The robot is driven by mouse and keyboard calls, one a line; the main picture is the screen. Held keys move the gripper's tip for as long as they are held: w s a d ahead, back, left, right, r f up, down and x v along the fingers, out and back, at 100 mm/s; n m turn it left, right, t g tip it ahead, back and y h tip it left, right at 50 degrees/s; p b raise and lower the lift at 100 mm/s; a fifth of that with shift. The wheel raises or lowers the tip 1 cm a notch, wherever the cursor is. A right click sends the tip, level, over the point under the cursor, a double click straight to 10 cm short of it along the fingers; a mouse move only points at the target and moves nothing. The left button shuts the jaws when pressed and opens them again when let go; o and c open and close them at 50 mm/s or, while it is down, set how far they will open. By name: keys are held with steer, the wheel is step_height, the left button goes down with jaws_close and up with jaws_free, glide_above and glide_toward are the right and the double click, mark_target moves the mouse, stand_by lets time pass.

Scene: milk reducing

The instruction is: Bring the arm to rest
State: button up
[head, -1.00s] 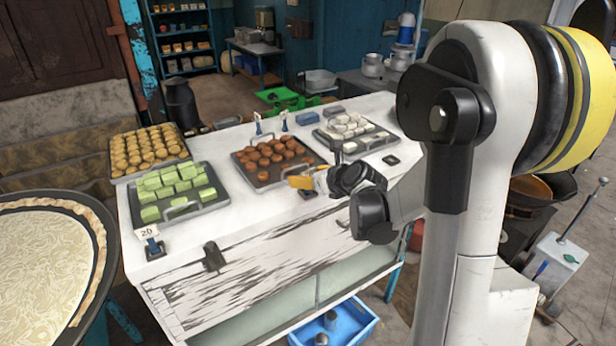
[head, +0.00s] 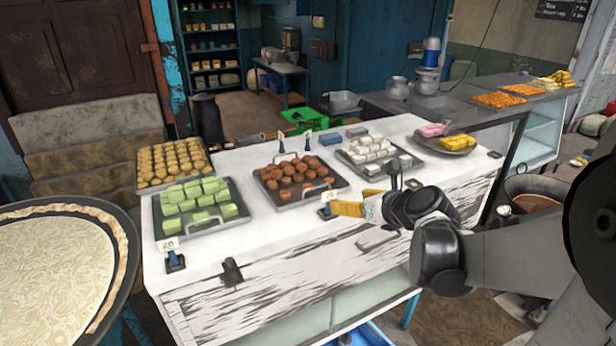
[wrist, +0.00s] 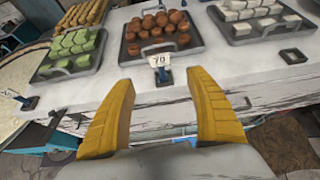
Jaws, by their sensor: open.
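My gripper (head: 345,208) is open and empty, with yellow fingers. In the head view it is at the front edge of the white counter (head: 265,240), just right of a small price sign (head: 328,207). In the wrist view my gripper (wrist: 160,85) shows its two fingers wide apart, with the sign reading 70 (wrist: 160,62) beyond them and nothing between them. My arm comes in from the right side of the head view.
Trays of green sweets (head: 196,203), brown sweets (head: 295,180), white sweets (head: 373,152) and round yellowish sweets (head: 172,164) stand on the counter. A plate of pink and yellow sweets (head: 457,143) is at its right end. A large round pan (head: 60,265) is at left.

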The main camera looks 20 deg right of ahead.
steer(key=s+a+f+n+g+y+b, duration=0.15)
steer(key=s+a+f+n+b, duration=0.25)
steer(key=a+n, duration=0.4)
steer(key=s+a+f+n+g+h+b, duration=0.1)
steer(key=s+a+f+n+g+b, duration=0.2)
steer(key=a+n, duration=0.5)
steer(key=s+a+f+n+b, duration=0.1)
steer(key=s+f+n+b, duration=0.1)
steer(key=s+n, duration=0.3)
steer(key=s+a+f+n+b, duration=0.1)
steer(key=s+f+n, duration=0.3)
steer(key=n, duration=1)
steer(key=shift+s+a+f+n+g+h+b, duration=0.15)
steer(key=shift+s+a+n+g+h+b, duration=0.25)
steer(key=shift+b, duration=0.4)
steer(key=shift+d, duration=0.1)
